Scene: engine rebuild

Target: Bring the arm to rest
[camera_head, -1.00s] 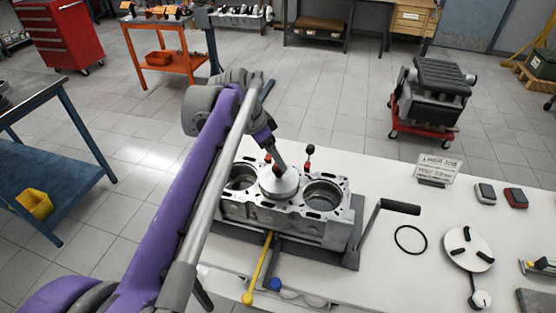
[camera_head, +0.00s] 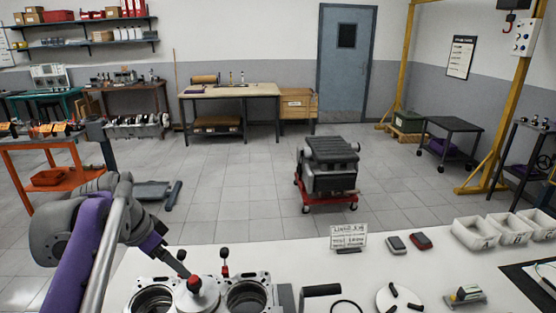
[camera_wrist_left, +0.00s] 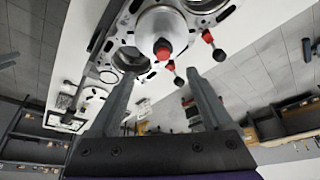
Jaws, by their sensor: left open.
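My left arm comes in from the left in the head view. Its gripper (camera_head: 183,268) points down at a pale round, domed part with a red knob (camera_head: 202,298), set on the engine block (camera_head: 272,291). In the left wrist view the two fingers (camera_wrist_left: 162,76) stand wide apart with nothing between them. The red knob (camera_wrist_left: 163,50) shows just beyond the fingertips, near their middle line. My right gripper is not in view.
A black-knobbed, red-collared lever (camera_head: 224,262) stands beside the domed part. The white bench (camera_head: 280,258) carries a sign (camera_head: 348,237), small boxes and white bins (camera_head: 475,232). An engine on a red dolly (camera_head: 328,170) stands beyond. An orange cart (camera_head: 20,158) is at left.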

